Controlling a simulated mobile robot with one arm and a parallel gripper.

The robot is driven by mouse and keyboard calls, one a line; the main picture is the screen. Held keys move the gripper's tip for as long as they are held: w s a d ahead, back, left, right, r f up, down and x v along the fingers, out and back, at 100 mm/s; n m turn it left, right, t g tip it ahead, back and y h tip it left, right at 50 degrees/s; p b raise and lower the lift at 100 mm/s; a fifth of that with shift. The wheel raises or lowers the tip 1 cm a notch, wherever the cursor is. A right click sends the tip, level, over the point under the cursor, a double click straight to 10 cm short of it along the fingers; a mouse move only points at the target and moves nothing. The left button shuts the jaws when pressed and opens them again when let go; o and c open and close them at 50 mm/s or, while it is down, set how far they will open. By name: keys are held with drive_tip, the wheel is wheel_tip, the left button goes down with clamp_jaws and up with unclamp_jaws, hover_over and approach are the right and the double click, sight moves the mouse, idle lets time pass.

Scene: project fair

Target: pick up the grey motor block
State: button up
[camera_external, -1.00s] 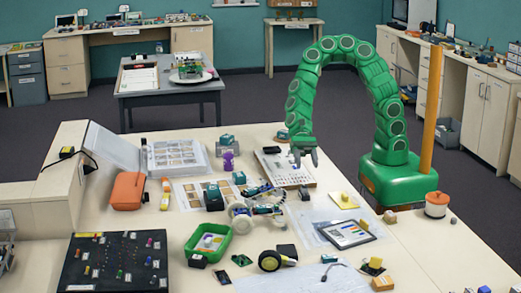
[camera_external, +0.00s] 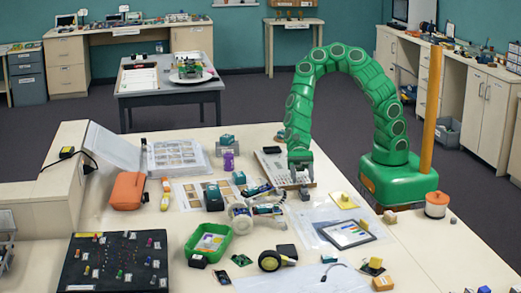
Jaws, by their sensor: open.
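A small grey block (camera_external: 304,194) lies just below and in front of the fingers, near the board's front edge. It may be the grey motor block, but it is too small to be sure. I cannot tell whether the fingers touch anything, and the arm hides part of the board.
A wheeled chassis (camera_external: 255,208) stands close at the left of the gripper. A green tray (camera_external: 209,242), a black wheel (camera_external: 270,261) and a tablet (camera_external: 348,233) lie nearer the front. An orange pole (camera_external: 431,110) stands beside my base.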

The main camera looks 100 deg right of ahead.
sight(304, 193)
drive_tip(key=shift+x, duration=1.55)
drive_tip(key=shift+f, duration=0.15)
clamp_jaws()
